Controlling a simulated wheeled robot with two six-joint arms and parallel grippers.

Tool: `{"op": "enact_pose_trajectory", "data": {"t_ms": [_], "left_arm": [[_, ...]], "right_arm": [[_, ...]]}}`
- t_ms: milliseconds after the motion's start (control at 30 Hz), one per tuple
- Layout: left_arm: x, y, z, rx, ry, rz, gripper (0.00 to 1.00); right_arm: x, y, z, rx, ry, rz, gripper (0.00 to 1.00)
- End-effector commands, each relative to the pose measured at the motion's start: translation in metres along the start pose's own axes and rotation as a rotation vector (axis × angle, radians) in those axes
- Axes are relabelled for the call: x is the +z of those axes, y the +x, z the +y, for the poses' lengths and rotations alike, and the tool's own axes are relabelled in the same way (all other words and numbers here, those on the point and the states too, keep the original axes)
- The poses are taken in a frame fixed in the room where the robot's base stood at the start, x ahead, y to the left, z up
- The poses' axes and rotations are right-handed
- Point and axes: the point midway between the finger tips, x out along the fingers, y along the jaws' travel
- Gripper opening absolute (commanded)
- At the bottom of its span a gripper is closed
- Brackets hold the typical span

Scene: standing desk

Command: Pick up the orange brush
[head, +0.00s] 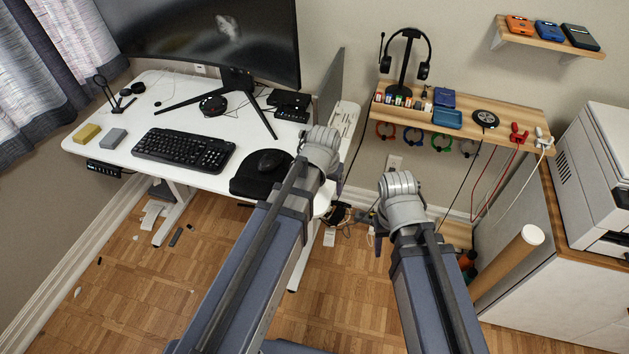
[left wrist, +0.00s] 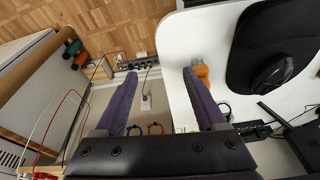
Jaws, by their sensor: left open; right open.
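An orange object, which looks like the orange brush (left wrist: 203,72), lies near the edge of the white desk in the left wrist view, with a small grey part at its far end. It sits beside the tip of the right-hand finger of my left gripper (left wrist: 160,75); whether they touch I cannot tell. That gripper is open with nothing between its fingers. In the head view the brush is hidden behind my left arm, and the left fingers are mostly hidden too. My right gripper (head: 373,221) is open, low in front of the wall shelf, only partly visible.
The white desk (head: 199,177) holds a keyboard (head: 183,150), a mouse on a black mat (head: 249,186), yellow and grey blocks and a monitor (head: 200,38). A wooden wall shelf (head: 520,131) with a headset stand is at right. A printer (head: 603,180) stands far right.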

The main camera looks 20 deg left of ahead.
Motion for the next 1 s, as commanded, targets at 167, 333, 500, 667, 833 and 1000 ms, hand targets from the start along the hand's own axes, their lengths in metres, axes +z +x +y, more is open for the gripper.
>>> {"op": "enact_pose_trajectory", "data": {"t_ms": [167,333,500,667,833,1000], "left_arm": [[-0.044,0.019,-0.053,-0.006,-0.082,0.114,0.72],[-0.054,0.020,-0.069,-0.010,-0.104,0.151,0.72],[-0.054,0.024,-0.068,-0.010,-0.103,0.151,0.72],[-0.056,0.040,-0.068,-0.010,-0.102,0.150,0.72],[-0.058,0.047,-0.069,-0.009,-0.102,0.149,0.72],[-0.059,0.050,-0.069,-0.009,-0.102,0.149,0.72]], "right_arm": [[-0.001,0.014,-0.001,0.000,0.000,0.000,0.50],[-0.001,0.015,-0.001,0.000,0.000,0.000,0.50],[-0.001,0.019,-0.002,0.000,0.000,0.000,0.50],[-0.002,0.034,-0.003,0.000,0.000,0.000,0.50],[-0.002,0.040,-0.004,0.000,0.000,0.000,0.50],[-0.002,0.042,-0.004,0.000,0.000,0.000,0.50]]}}
